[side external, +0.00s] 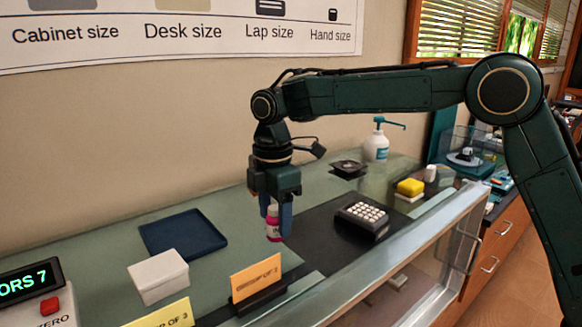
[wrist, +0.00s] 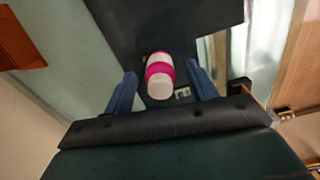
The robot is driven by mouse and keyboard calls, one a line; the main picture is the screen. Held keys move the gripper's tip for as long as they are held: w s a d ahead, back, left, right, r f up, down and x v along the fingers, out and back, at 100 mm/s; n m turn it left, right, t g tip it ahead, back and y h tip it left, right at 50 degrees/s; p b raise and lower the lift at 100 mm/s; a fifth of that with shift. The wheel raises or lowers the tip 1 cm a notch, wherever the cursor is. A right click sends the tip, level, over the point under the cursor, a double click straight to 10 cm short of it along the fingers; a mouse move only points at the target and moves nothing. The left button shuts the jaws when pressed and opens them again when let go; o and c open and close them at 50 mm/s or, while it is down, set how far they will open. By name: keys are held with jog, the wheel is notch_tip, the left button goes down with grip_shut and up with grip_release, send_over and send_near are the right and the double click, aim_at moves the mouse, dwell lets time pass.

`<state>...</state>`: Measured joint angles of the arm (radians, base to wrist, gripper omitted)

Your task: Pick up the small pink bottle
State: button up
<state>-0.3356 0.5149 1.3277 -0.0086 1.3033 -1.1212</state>
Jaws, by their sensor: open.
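The small pink bottle (side external: 274,223) has a white upper part and stands upright on the dark mat on the counter. In the wrist view the bottle (wrist: 160,74) shows a white top and a pink band, between the two blue fingers. My gripper (side external: 277,222) points straight down over the bottle, one finger on either side of it. In the wrist view my gripper (wrist: 161,84) is open, with a gap between the bottle and each finger. The fingers partly hide the bottle in the side view.
An orange sign (side external: 256,277) stands close in front of the bottle. A white box (side external: 158,276) and a dark blue tray (side external: 183,235) lie to the left. A keypad device (side external: 361,216) sits to the right. A white pump bottle (side external: 376,146) stands at the back.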

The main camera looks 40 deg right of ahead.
aim_at(275, 207)
jog(key=shift+f, duration=0.9)
jog(key=c, duration=1.1)
jog(key=shift+r, duration=0.15)
notch_tip(275, 207, up, 20)
jog(key=shift+f, duration=0.15)
dwell(0.7)
